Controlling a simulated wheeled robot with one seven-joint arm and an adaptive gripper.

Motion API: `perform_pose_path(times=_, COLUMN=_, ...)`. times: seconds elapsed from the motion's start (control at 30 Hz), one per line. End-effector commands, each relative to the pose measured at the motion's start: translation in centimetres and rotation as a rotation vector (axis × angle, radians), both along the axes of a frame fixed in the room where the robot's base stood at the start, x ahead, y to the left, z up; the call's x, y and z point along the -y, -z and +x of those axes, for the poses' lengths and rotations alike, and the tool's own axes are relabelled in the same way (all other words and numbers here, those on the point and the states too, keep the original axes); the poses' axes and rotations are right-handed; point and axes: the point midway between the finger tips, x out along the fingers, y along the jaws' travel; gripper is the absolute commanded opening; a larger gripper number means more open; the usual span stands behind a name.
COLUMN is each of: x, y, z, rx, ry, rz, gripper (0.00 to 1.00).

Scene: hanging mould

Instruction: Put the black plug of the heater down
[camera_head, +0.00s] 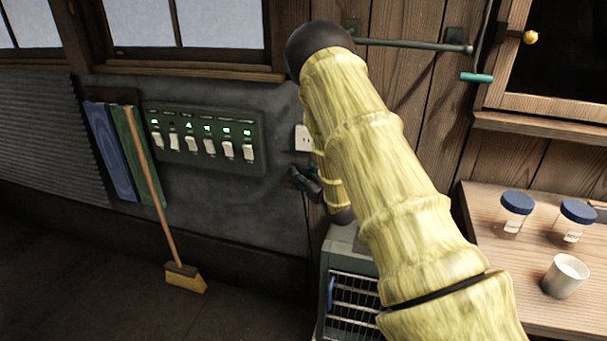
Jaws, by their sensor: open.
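The heater (347,308), a grey-green box with a barred front, stands on the floor at the lower middle, partly behind my arm. My gripper (303,184) shows small and dark at the wall, left of my arm and just below a white wall outlet (303,139). It is open. I cannot make out the black plug; it may be hidden by my gripper or lost against the dark wall. I cannot tell whether anything lies between the fingers. The heater's cord is not clear either.
A green switch panel (207,142) hangs left of the outlet. A broom (150,180) leans by blue and green cloths (109,150). At right, a wooden table (500,265) bears blue-lidded jars (515,212) and a white cup (565,276). The floor at lower left is clear.

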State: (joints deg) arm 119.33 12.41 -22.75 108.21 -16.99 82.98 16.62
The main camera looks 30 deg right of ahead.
Motion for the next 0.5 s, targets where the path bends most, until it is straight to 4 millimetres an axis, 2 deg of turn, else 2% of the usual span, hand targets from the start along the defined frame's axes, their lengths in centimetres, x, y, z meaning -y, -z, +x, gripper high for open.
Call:
perform_pose_path(times=0.07, x=0.0, y=-1.0, z=-0.1, rx=0.0, ry=0.0, rz=-0.001, gripper=0.51)
perform_pose_path(times=0.1, x=0.0, y=-0.4, z=-0.9, rx=-0.001, ry=0.002, rz=0.001, gripper=0.51)
perform_pose_path(times=0.5, x=-0.6, y=-0.6, z=-8.2, rx=0.002, ry=0.0, rz=0.0, gripper=0.51)
